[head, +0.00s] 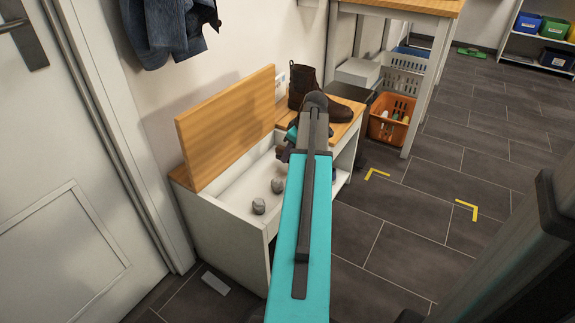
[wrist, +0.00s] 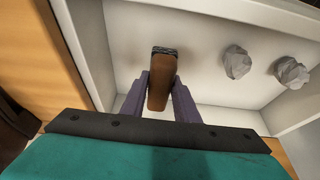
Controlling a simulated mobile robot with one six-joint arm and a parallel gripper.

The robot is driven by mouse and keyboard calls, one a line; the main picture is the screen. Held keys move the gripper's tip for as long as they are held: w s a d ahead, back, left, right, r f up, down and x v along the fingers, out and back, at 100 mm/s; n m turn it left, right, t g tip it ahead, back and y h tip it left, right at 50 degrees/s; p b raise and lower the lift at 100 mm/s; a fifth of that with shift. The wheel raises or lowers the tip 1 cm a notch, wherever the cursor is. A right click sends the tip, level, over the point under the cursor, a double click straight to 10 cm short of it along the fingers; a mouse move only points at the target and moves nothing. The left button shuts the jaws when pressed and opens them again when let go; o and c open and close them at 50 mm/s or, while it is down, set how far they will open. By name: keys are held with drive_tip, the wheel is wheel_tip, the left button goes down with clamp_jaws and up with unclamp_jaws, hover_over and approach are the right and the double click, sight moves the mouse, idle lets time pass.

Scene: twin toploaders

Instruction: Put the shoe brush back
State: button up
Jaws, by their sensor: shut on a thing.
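The shoe brush (wrist: 158,90), a brown wooden block with dark bristles at its far end, shows in the wrist view. My gripper (wrist: 160,86) is shut on it, with a purple-grey finger on each side. The brush is over or inside the white open compartment (wrist: 205,30); its height above the floor is hard to tell. In the head view the open bench compartment (head: 228,192) has its wooden lid (head: 228,125) raised. My arm hides the brush and most of my gripper there.
Two grey crumpled balls (head: 259,206) lie in the compartment, right of the brush in the wrist view (wrist: 237,62). Brown boots (head: 303,85) stand on the bench's closed right seat. An orange basket (head: 391,118) stands beyond. The tiled floor at right is mostly clear.

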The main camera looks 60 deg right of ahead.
drive_tip(key=shift+f+b, duration=0.65)
drive_tip(key=shift+f, duration=1.35)
drive_tip(key=shift+f, duration=0.1)
drive_tip(key=o, duration=1)
drive_tip(key=p+v, duration=0.4)
drive_tip(key=v, duration=0.8)
